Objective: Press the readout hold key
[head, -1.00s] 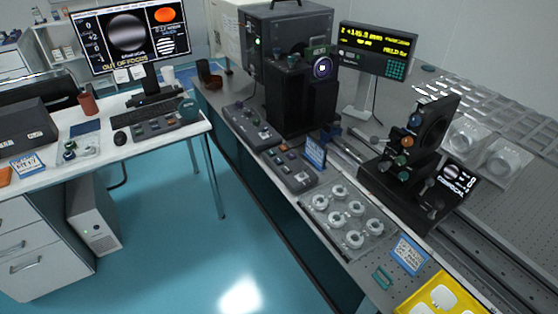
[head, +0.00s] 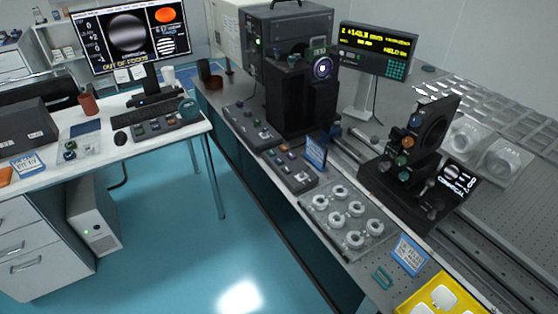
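The readout (head: 377,50) is a dark box with yellow text lines and a teal keypad (head: 397,68) at its right end, on a light post (head: 358,98) at the back of the optical table. Its lower right text seems to read "HOLD" and a further word too small to make out. Which key is the hold key cannot be told at this size. Neither of my grippers shows in the head view.
A tall dark instrument (head: 300,95) stands left of the readout. Control boxes (head: 290,170), a tray of white rings (head: 347,215) and a black mount (head: 420,150) occupy the table front. Blue floor (head: 200,240) is clear between this table and the left desk (head: 150,139).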

